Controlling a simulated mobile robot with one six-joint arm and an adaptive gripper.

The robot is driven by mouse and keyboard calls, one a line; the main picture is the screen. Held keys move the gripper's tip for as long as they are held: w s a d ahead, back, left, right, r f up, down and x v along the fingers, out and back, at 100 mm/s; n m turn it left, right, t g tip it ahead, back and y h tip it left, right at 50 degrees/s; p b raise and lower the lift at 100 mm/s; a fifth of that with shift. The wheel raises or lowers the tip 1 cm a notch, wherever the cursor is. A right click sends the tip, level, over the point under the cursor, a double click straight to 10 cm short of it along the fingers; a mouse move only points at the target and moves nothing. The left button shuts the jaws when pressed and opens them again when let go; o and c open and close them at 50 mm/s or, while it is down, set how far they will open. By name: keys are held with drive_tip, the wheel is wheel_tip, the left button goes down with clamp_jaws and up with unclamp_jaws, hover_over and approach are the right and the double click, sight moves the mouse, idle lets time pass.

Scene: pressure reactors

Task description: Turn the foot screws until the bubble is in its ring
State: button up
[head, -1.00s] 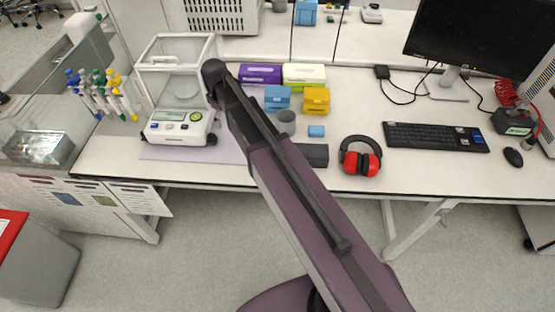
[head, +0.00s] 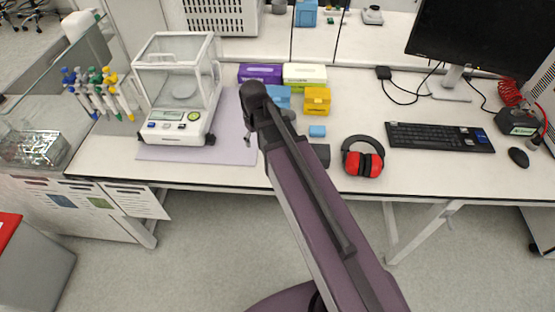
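The white analytical balance (head: 175,127) with a clear glass draft shield (head: 176,70) stands on a pale purple mat (head: 232,150) at the left of the bench. A round green spirit level (head: 194,116) is on its front right corner; the bubble inside is too small to place. A dark foot screw (head: 210,139) shows under the front right corner, and another dark foot (head: 142,136) shows at the front left. My gripper (head: 248,138) is partly hidden behind my arm's end. It is to the right of the balance, apart from it. Its fingers are too small to read.
Pipettes in a stand (head: 103,95) are left of the balance. Purple (head: 260,73) and white-green (head: 305,76) boxes, blue and yellow (head: 317,100) boxes and red ear defenders (head: 363,158) are to the right. A keyboard (head: 440,137) lies farther right. Clear bench lies before the keyboard.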

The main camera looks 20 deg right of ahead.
drive_tip(key=s+d+f+m+b, duration=0.2)
drive_tip(key=s+d+m, duration=0.2)
drive_tip(key=s, duration=0.3)
drive_tip(key=shift+s+d+f, duration=0.25)
drive_tip(key=shift+d, duration=0.15)
drive_tip(key=shift+s, duration=0.1)
idle(1.6)
